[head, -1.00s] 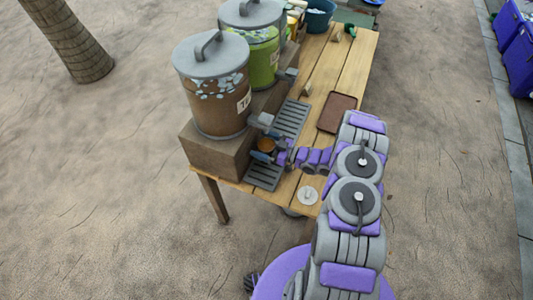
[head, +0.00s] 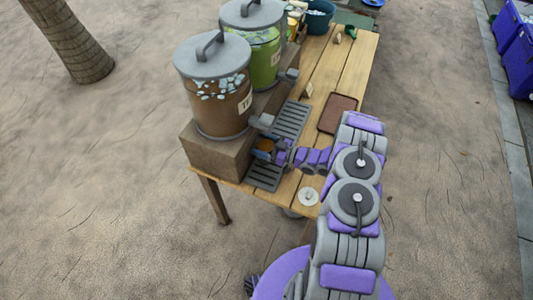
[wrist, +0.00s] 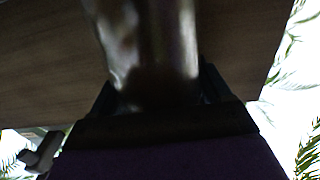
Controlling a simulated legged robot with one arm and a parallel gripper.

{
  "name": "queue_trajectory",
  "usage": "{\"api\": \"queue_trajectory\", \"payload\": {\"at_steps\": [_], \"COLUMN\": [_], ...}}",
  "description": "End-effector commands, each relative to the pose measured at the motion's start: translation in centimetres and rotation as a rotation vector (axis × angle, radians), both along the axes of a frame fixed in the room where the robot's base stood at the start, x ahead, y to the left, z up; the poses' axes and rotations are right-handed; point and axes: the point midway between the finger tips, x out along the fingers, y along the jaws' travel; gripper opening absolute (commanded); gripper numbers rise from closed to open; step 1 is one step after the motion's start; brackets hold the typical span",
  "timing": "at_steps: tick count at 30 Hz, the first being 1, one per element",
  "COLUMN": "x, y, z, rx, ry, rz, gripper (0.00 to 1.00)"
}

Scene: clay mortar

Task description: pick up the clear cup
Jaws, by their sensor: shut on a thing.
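The clear cup (head: 265,145) holds brown liquid and sits at the front dispenser, under or beside its spout, above the slotted drip tray (head: 266,174). My gripper (head: 268,152) reaches in from the right and is shut on the cup. In the wrist view the cup (wrist: 150,50) fills the middle, dark and shiny, between the fingers of my gripper (wrist: 160,95). Whether the cup's base touches the tray is hidden.
A brown drink dispenser (head: 218,95) stands on a wooden block (head: 212,152), with a green dispenser (head: 262,55) behind it. A brown tray (head: 338,114) and a small white disc (head: 307,196) lie on the wooden table (head: 325,75). Blue coolers (head: 515,50) stand far right.

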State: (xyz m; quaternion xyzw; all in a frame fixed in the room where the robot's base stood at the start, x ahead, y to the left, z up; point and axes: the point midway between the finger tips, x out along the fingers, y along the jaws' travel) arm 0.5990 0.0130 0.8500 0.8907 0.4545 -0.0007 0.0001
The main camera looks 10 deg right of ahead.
Motion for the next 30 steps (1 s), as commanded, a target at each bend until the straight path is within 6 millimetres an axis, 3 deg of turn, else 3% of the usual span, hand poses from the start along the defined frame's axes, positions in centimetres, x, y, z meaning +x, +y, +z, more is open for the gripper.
{"api": "queue_trajectory", "payload": {"at_steps": [12,20,29,30], "x": [0.0,0.0,0.1,-0.7], "y": [-0.1,-0.1,-0.1,-0.5], "z": [0.0,0.5,4.0,3.9], "rx": [0.0,-0.001,-0.002,0.0], "ry": [0.0,-0.001,-0.004,0.0], "rz": [-0.001,-0.002,-0.001,-0.005], "gripper": [0.0,0.0,0.0,0.0]}}
